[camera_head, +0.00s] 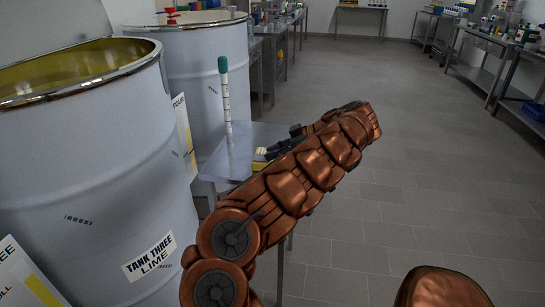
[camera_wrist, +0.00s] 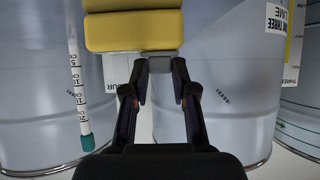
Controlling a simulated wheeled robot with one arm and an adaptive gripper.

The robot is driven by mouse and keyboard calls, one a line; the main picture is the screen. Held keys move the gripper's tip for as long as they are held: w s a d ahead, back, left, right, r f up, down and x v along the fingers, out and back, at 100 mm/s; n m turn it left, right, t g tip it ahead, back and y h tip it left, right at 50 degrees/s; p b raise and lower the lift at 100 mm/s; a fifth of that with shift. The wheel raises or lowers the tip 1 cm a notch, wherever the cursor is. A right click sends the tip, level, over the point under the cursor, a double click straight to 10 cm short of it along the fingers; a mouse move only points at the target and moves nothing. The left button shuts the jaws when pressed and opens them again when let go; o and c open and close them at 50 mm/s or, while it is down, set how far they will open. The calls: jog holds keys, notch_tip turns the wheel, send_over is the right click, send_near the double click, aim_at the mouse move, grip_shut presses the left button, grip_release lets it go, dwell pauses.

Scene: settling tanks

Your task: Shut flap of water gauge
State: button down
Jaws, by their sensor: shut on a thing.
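A yellow object, which looks like the water gauge (camera_wrist: 132,5), is at the top of the wrist view. A thick yellow panel that looks like its flap (camera_wrist: 132,32) lies along it, with a thin seam between them. A grey tab (camera_wrist: 165,63) projects from the panel's edge. My gripper (camera_wrist: 162,72) is shut on this grey tab, one finger on each side. In the head view a small part of the yellow gauge (camera_head: 260,156) shows by my dark gripper (camera_head: 272,150) above a small grey table; my arm hides most of it. How far the flap stands open I cannot tell.
A graduated white tube with a green cap (camera_head: 225,95) stands upright on the small table (camera_head: 236,145), close to the gauge. Large grey tanks (camera_head: 95,165) stand at left. The floor (camera_head: 440,170) at right is clear; benches line the walls.

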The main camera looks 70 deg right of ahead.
jog(key=shift+f, duration=0.3)
jog(key=c, duration=0.9)
grip_release()
jog(key=shift+s, duration=0.1)
jog(key=v, duration=1.1)
jog(key=shift+s+d+r, duration=0.1)
jog(key=shift+s+r, duration=0.05)
jog(key=shift+s, duration=0.1)
dwell(0.6)
jog(key=shift+s, duration=0.2)
jog(key=shift+s, duration=0.1)
dwell(0.8)
